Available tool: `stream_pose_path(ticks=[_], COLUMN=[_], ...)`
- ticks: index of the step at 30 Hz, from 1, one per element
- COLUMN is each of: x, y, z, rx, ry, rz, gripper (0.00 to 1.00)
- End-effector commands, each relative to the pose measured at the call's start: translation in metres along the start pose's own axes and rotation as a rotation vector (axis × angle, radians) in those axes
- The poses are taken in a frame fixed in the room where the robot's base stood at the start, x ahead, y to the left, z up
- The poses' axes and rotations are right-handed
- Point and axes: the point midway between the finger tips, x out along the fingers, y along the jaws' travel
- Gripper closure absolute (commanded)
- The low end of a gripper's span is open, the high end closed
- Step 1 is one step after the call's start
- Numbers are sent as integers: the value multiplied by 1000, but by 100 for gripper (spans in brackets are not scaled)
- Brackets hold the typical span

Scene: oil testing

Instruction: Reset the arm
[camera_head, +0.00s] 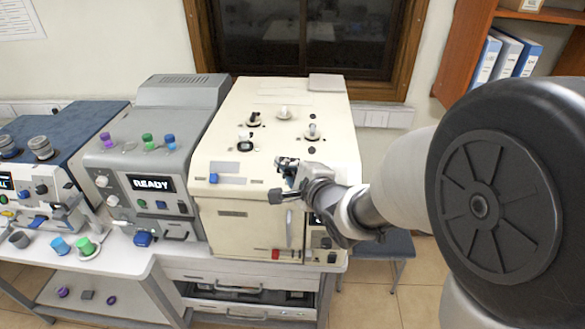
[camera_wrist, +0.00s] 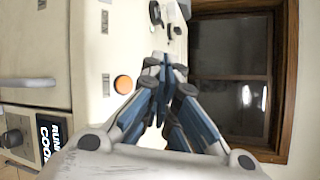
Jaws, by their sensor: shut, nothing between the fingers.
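My arm reaches in from the right in the head view, with my gripper (camera_head: 285,178) in front of the upper front edge of the cream machine (camera_head: 230,165). In the wrist view my gripper (camera_wrist: 165,72) has its fingers together with nothing between them. An orange round button (camera_wrist: 123,84) on the cream machine shows just left of the fingers in the wrist view. I cannot tell whether the fingertips touch the machine.
A grey machine (camera_head: 120,170) with a READY display and a blue-topped machine (camera_head: 65,140) stand to the left. Small blue (camera_head: 60,246) and green (camera_head: 86,246) cups are on the bench at left. A shelf (camera_head: 465,45) with binders is at upper right.

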Motion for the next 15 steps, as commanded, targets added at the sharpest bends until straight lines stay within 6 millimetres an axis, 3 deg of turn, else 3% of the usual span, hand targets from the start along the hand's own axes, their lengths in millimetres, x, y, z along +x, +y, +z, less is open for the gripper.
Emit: stream_pose_path(ticks=[10, 15], x=[-2, -24], y=[0, 9], z=[-3, -34], rx=[-20, -236], ry=[11, 128], rz=[2, 62], gripper=[100, 100])
